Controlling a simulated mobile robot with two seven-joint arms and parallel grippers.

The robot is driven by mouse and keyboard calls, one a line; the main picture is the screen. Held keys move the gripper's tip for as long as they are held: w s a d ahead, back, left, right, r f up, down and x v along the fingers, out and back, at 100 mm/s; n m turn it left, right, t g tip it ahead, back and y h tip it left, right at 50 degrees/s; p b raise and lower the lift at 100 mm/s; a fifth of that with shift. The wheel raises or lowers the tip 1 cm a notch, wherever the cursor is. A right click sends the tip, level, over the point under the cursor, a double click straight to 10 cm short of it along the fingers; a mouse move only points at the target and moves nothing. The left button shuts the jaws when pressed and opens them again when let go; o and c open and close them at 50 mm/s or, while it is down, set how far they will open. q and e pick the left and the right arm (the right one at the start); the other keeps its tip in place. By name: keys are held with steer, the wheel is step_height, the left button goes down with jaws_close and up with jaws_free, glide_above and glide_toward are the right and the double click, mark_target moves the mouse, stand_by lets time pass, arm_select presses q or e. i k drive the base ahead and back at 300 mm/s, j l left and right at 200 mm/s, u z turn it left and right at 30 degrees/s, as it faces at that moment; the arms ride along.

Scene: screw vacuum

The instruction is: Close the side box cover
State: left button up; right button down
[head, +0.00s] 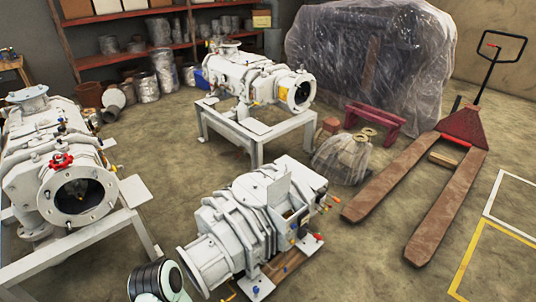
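A white screw vacuum pump (240,225) lies on a low wooden base on the floor, at the lower middle of the head view. Its side box (293,213) is an open-topped compartment on its right side, with a dark inside partly visible. The side box cover (279,189) looks like a flat pale plate standing upright at the box's rear left edge, so the box looks open. Neither gripper shows. A rounded black and white part of my own arm is at the bottom left edge, apart from the box.
Another white pump (72,170) on a stand is at the left, and one on a metal stand (257,137) is behind. A red pallet jack (465,128) stands at the right. Small coloured fittings (318,237) stick out near the box. Floor between pump and jack is clear.

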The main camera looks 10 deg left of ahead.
mark_target(280, 186)
steer(key=i+l+u, duration=0.75)
steer(key=l, duration=0.15)
steer(key=i+l+u, duration=0.15)
steer(key=u, duration=0.2)
steer(key=l+u, duration=0.3)
steer(key=i+l+u, duration=0.1)
steer(key=l+u, duration=0.25)
